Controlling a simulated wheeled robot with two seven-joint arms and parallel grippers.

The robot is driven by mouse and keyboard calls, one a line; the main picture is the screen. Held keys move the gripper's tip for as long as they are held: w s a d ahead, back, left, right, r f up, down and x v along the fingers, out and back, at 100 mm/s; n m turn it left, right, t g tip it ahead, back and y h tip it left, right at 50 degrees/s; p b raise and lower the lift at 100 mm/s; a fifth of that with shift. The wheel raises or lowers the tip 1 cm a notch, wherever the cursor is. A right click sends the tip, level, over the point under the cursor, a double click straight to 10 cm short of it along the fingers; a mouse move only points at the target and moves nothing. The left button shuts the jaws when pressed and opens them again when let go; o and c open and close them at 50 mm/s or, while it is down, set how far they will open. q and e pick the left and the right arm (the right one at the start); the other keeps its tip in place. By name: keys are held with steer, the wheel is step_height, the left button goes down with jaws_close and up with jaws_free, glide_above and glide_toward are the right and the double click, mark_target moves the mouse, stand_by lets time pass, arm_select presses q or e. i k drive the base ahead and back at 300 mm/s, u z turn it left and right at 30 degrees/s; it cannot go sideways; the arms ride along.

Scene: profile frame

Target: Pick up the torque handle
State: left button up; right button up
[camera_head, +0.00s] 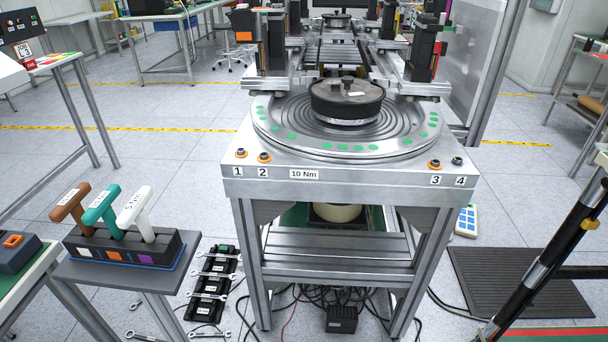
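Three T-shaped torque handles stand upright side by side in a dark holder block (100,246) on a small grey stand at the lower left. The left one is brown (72,204), the middle one is teal (101,207) and the right one is white (136,208). Each has a small label on its grip that I cannot read surely. Coloured squares, orange, white and purple, mark the front of the holder. Neither of my grippers shows in the head view.
A metal workstation (340,187) with a round turntable stands in the middle. Its front plate reads "10 Nm", with bolts numbered 1 to 4. Wrenches lie on a black rack (213,285) on the floor. A black mat (515,280) lies at the right.

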mark_target(101, 207)
steer(key=u, duration=0.35)
steer(key=k, duration=0.5)
steer(key=u, duration=1.15)
steer(key=i, duration=0.75)
steer(key=z, duration=0.5)
